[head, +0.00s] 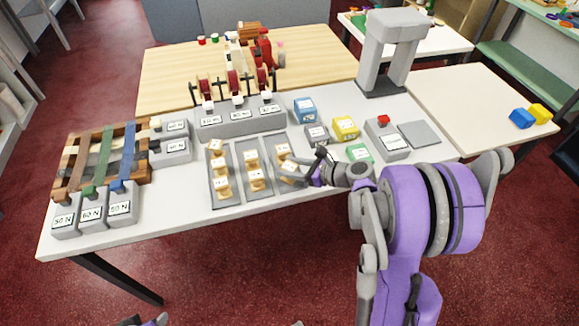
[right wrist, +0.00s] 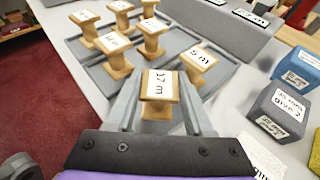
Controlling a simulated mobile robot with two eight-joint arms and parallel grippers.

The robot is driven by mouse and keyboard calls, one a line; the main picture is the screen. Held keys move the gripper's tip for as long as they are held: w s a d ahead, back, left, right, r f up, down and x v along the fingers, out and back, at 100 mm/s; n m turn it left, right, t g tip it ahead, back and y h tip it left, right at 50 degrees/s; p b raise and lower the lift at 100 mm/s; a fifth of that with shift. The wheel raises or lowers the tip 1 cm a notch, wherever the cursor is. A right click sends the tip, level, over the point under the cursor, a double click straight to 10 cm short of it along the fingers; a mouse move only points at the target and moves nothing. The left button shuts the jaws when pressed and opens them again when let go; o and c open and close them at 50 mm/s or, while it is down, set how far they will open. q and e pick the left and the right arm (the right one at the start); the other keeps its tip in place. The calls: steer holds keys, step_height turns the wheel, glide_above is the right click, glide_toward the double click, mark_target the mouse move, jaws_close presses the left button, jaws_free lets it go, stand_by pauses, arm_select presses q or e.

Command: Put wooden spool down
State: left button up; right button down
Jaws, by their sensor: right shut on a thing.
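My right gripper (head: 293,173) is shut on a wooden spool (right wrist: 158,92), with one finger on each side of it. Its white top label seems to read 17 m, and it looks upright. In the head view the held spool (head: 288,167) is at the near part of the rightmost grey tray (head: 275,143), partly hidden by the fingers. I cannot tell whether its base touches the tray. Another spool, labelled 5 m (right wrist: 200,60), stands close by in the right wrist view.
The left tray (head: 211,200) and middle tray (head: 243,190) hold more spools. Labelled blue (head: 305,110), yellow (head: 345,128) and green (head: 359,153) blocks stand right of the trays.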

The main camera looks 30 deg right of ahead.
steer(key=c, duration=0.6)
jaws_free()
steer(key=shift+s+d+r, duration=0.15)
steer(key=shift+r, duration=0.05)
steer(key=v, duration=1.1)
steer(key=s+a+f+n+g+h, duration=0.1)
steer(key=s+a+f+n+g, duration=0.15)
steer(key=a+n, duration=0.45)
steer(key=s+a+f+n+g+h, duration=0.1)
steer(key=s+a+n+g, duration=0.25)
steer(key=a+n, duration=0.3)
steer(key=s+n+h, duration=0.1)
steer(key=s+n, duration=0.1)
steer(key=n, duration=0.3)
steer(key=s+a+n+h, duration=0.1)
steer(key=s+n+h, duration=0.1)
steer(key=n, duration=0.4)
steer(key=s+a+n+h, duration=0.1)
steer(key=s+n+h, duration=0.1)
steer(key=n, duration=0.3)
steer(key=shift+s+a, duration=0.15)
steer(key=shift+s, duration=0.7)
